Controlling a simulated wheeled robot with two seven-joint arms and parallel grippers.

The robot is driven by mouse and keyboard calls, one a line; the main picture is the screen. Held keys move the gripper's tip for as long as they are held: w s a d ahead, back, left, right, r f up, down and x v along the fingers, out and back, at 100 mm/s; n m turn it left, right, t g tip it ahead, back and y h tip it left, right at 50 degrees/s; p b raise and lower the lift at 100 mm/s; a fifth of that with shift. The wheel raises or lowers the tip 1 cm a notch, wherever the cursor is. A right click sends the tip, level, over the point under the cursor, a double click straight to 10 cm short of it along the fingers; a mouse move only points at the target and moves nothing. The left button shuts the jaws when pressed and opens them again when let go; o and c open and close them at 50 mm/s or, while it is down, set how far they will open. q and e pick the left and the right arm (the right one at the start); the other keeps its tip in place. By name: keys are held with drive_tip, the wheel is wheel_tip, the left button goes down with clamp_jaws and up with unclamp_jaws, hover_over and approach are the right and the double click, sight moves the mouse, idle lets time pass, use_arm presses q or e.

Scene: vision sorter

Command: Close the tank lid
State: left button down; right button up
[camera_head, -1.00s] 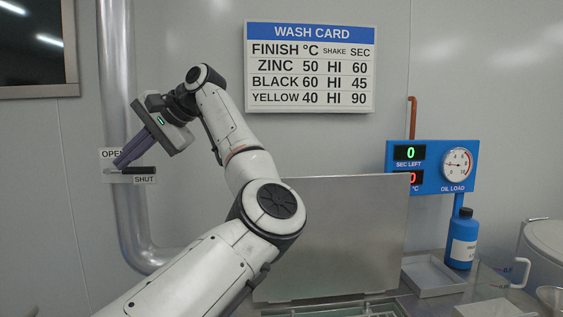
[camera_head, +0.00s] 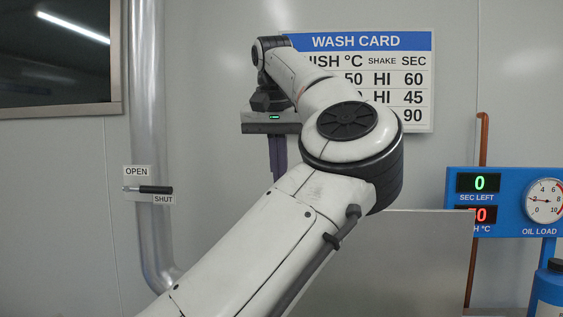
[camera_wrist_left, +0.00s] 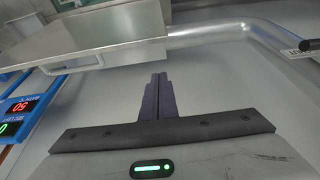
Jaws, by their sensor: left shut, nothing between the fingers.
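The tank lid is a flat grey metal panel (camera_head: 430,260) standing upright, partly hidden behind my left arm in the head view. In the left wrist view it shows as a metal plate with a bright edge (camera_wrist_left: 85,50) at the upper left, beyond the fingertips. My left gripper (camera_head: 278,178) hangs fingers down in front of the wall, its tips partly hidden by my arm. In the left wrist view its two dark fingers (camera_wrist_left: 158,78) are together, empty and apart from the plate. The tank itself is out of the head view. My right gripper is not in view.
A black-handled lever (camera_head: 155,189) lies level between OPEN and SHUT labels on a vertical steel pipe (camera_head: 148,100). A blue display panel (camera_head: 505,190) reads 0 seconds left, with an oil gauge beside it. A blue bottle (camera_head: 548,290) stands below. The wash card (camera_head: 420,80) hangs behind my arm.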

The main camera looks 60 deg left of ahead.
use_arm(q)
drive_tip(key=s+d+f, duration=0.2)
drive_tip(key=f, duration=0.1)
drive_tip(key=shift+d+b, duration=0.1)
drive_tip(key=shift+b, duration=0.25)
